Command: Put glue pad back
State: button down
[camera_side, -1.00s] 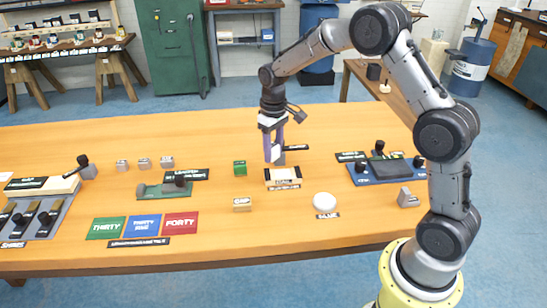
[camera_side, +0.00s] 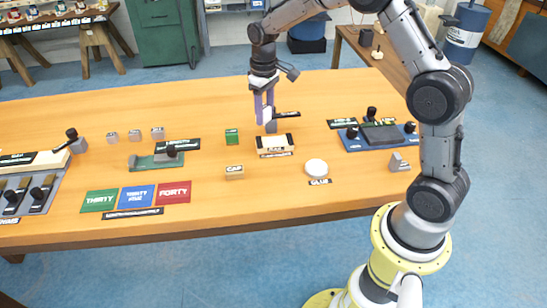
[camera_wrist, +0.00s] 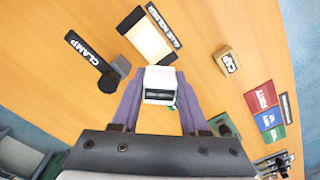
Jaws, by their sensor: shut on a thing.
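My gripper (camera_wrist: 160,88) is shut on a small white block (camera_wrist: 159,78) with a dark slot-like face; I cannot tell whether this is the glue pad. The held block is hard to make out there.
A cream block with dark ends (camera_side: 275,143) stands just in front of my gripper. A black CLAMP label (camera_wrist: 84,52) lies nearby. A blue tray (camera_side: 374,136) stands right.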

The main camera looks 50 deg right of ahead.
jog(key=s+a+r+n, duration=0.1)
jog(key=s+a+n, duration=0.3)
jog(key=s, duration=0.8)
jog(key=s+a+r+n, duration=0.2)
jog(key=s+a+n, duration=0.25)
jog(key=s, duration=0.75)
send_over(276, 181)
notch_tip(276, 181, down, 10)
jog(key=shift+s+d+r, duration=0.1)
jog(key=shift+f, duration=1.65)
jog(key=shift+f, duration=0.15)
jog(key=shift+c, duration=2.1)
grip_release()
